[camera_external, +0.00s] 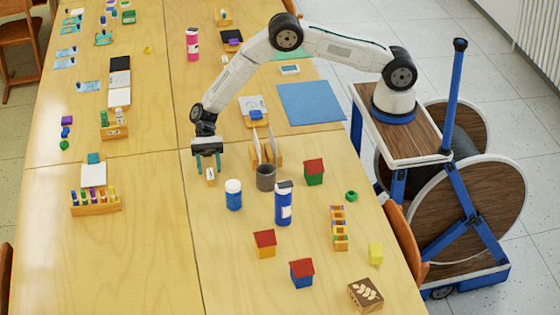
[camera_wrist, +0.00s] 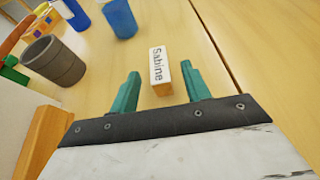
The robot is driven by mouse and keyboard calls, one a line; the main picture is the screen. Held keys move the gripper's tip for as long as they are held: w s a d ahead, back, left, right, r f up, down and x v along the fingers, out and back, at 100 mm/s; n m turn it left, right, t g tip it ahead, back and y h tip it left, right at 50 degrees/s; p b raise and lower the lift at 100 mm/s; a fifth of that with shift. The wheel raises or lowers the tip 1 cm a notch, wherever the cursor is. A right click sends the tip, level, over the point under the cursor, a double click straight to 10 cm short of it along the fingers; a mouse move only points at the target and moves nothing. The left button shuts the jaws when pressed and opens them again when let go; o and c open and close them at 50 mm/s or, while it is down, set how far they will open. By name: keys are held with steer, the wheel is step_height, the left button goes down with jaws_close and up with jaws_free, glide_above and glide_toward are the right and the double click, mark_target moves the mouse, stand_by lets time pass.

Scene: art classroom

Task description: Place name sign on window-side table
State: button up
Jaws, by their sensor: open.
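The name sign (camera_external: 210,176) is a small wooden block with a white face. In the wrist view the sign (camera_wrist: 158,68) reads "Sabine". It appears to rest on the right-hand front table (camera_external: 330,270), just right of the long seam. My gripper (camera_external: 208,163) is open and points down right at the sign. In the wrist view its teal fingers (camera_wrist: 160,80) lie on either side of the sign's near end, with a visible gap on each side. The frames do not label which table is window-side; a radiator shows at the upper right.
A grey cup (camera_external: 265,178), a blue jar (camera_external: 233,195) and a blue bottle (camera_external: 283,204) stand right of the sign. Toy houses (camera_external: 314,172) and a wooden rack (camera_external: 340,228) are farther right. The left-hand front table (camera_external: 130,265) is mostly clear, with a bottle rack (camera_external: 96,207).

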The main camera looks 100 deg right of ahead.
mark_target(209, 171)
steer(key=x, duration=0.4)
steer(key=shift+a+f, duration=0.1)
steer(key=shift+a, duration=0.3)
jaws_close()
